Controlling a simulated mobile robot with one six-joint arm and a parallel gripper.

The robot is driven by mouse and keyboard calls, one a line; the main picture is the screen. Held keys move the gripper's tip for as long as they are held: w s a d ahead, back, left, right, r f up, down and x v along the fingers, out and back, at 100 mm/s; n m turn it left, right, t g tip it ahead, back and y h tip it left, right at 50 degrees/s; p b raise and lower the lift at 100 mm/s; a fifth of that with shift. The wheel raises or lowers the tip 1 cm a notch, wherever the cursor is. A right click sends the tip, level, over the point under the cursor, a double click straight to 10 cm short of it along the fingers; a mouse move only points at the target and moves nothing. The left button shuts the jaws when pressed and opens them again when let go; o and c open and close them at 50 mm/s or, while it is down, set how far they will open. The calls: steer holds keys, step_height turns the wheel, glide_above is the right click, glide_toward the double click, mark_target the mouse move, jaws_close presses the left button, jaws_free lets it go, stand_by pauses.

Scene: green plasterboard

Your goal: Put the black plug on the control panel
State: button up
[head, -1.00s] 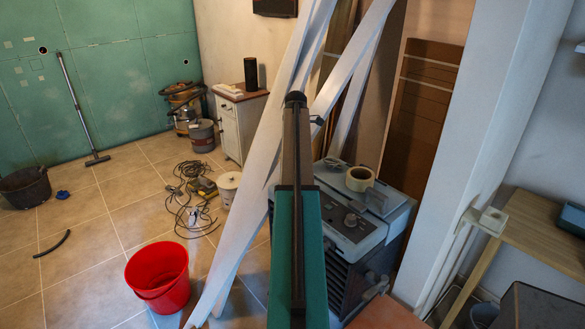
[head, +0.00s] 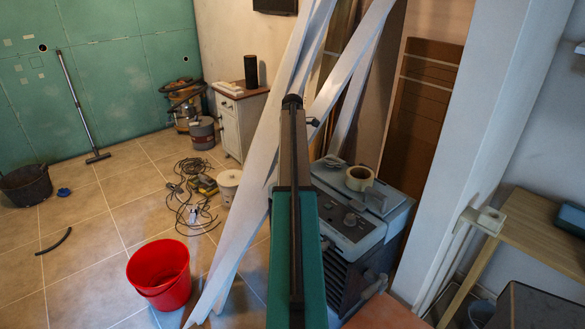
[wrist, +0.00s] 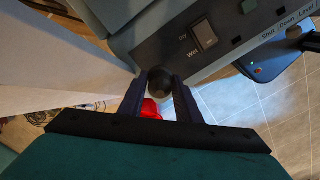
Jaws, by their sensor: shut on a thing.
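My gripper (wrist: 160,88) shows in the wrist view, with its two dark fingers closed on a round black plug (wrist: 160,77). The plug is held between the fingertips, close to the lower edge of the grey control panel (wrist: 165,45) in that picture. I cannot tell whether it touches the panel. The panel carries a rocker switch (wrist: 205,36) marked Dry and Wet. In the head view the grey machine with the control panel (head: 335,215) and its knobs stands just right of my arm. My gripper and the plug cannot be made out there.
White boards (head: 240,215) lean across beside my arm. A tape roll (head: 359,178) lies on the machine. A red bucket (head: 160,275), cables (head: 188,200) and a dark bucket (head: 25,185) stand on the tiled floor. A wooden table (head: 530,240) is at right.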

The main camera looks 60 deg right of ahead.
steer(key=shift+f+p, duration=0.35)
steer(key=shift+f, duration=0.65)
steer(key=shift+f, duration=0.2)
steer(key=o, duration=1.2)
steer(key=shift+o, duration=0.2)
steer(key=shift+r, duration=0.15)
steer(key=shift+r+b, duration=1.6)
steer(key=shift+r, duration=4.5)
